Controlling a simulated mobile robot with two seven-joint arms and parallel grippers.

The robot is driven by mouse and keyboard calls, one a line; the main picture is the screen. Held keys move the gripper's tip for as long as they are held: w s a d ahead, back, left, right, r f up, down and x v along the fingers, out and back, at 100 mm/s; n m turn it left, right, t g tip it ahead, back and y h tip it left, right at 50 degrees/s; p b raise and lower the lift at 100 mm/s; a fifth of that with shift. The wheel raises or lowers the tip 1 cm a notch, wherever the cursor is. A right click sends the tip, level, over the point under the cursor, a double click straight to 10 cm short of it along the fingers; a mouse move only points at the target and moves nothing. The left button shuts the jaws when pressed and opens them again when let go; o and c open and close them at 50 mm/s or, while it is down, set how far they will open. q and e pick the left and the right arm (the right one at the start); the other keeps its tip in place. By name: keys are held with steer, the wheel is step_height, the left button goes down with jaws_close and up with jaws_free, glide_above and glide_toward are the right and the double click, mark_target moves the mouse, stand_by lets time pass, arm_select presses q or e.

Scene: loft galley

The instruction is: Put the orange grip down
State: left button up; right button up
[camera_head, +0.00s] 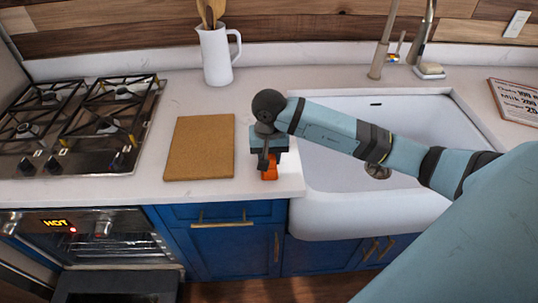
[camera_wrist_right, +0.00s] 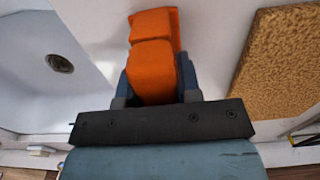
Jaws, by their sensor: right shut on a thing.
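The orange grip (camera_head: 270,174) is held at the white counter's front strip, between the cork board and the sink. In the right wrist view the orange grip (camera_wrist_right: 153,45) is a padded-looking orange piece with a fold across it, and it sticks out beyond the fingers. My right gripper (camera_head: 268,160) points down and is shut on it; in the wrist view its blue fingers (camera_wrist_right: 158,77) sit on both sides of it. I cannot tell whether the grip touches the counter. My left gripper is not in view.
A cork board (camera_head: 201,148) lies just left of the grip. The white sink (camera_head: 365,215) is close on the right. A gas hob (camera_head: 80,125) is at far left, and a white jug (camera_head: 216,55) with wooden utensils stands behind.

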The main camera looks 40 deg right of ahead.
steer(key=shift+f, duration=0.2)
steer(key=o, duration=0.9)
steer(key=shift+r, duration=0.1)
steer(key=shift+r, duration=0.55)
step_height(320, 180, up, 10)
steer(key=shift+f+b, duration=0.15)
steer(key=shift+b, duration=0.5)
steer(key=shift+r, duration=0.75)
